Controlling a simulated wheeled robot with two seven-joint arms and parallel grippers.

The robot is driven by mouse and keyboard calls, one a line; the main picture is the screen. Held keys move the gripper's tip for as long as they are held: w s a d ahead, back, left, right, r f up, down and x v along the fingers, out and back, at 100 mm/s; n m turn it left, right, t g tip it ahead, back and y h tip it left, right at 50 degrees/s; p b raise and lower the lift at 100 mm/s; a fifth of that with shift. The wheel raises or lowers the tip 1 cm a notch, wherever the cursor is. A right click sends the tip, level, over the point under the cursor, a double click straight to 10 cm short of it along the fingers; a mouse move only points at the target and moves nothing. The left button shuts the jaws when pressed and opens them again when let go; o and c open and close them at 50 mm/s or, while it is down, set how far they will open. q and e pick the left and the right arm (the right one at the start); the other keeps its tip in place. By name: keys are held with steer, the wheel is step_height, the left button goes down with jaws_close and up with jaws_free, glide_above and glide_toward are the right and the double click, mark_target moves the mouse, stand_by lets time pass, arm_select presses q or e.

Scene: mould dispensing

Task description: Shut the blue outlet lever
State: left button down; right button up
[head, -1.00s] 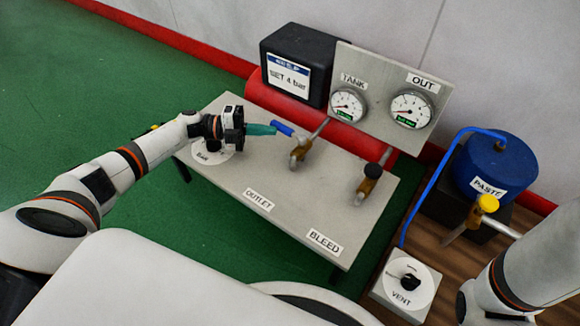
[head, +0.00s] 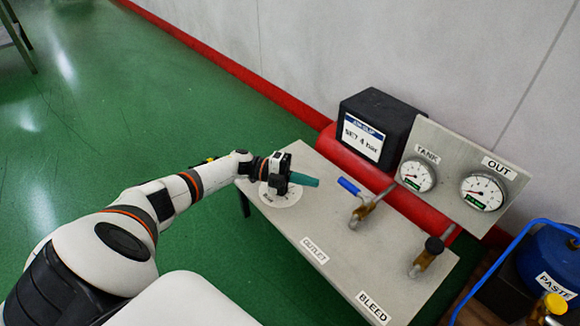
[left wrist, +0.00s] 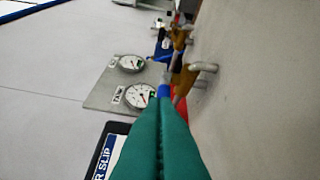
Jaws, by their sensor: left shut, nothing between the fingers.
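The blue outlet lever (head: 350,187) sits on a brass valve (head: 362,211) behind the OUTLET label (head: 314,250). It points left, crosswise to its pipe. My left gripper (head: 317,182) is shut and empty, with its green fingers pointing right at the lever's free end. A small gap shows between the fingertips and the lever in the head view. In the left wrist view the closed fingers (left wrist: 158,102) fill the lower middle and partly hide the lever (left wrist: 164,90) just past their tips. My right gripper is out of view.
The bench (head: 290,225) also carries a black-handled bleed valve (head: 428,255) to the right and a round dial (head: 280,196) under my left gripper. Behind are a red tank (head: 355,165), a black box (head: 385,115) and two gauges on a panel (head: 450,172).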

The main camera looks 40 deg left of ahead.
arm_select(q)
steer(key=a, duration=0.4)
steer(key=shift+s+a+r, duration=0.1)
steer(key=shift+a, duration=0.05)
steer(key=shift+s+a, duration=0.1)
steer(key=shift+a, duration=0.4)
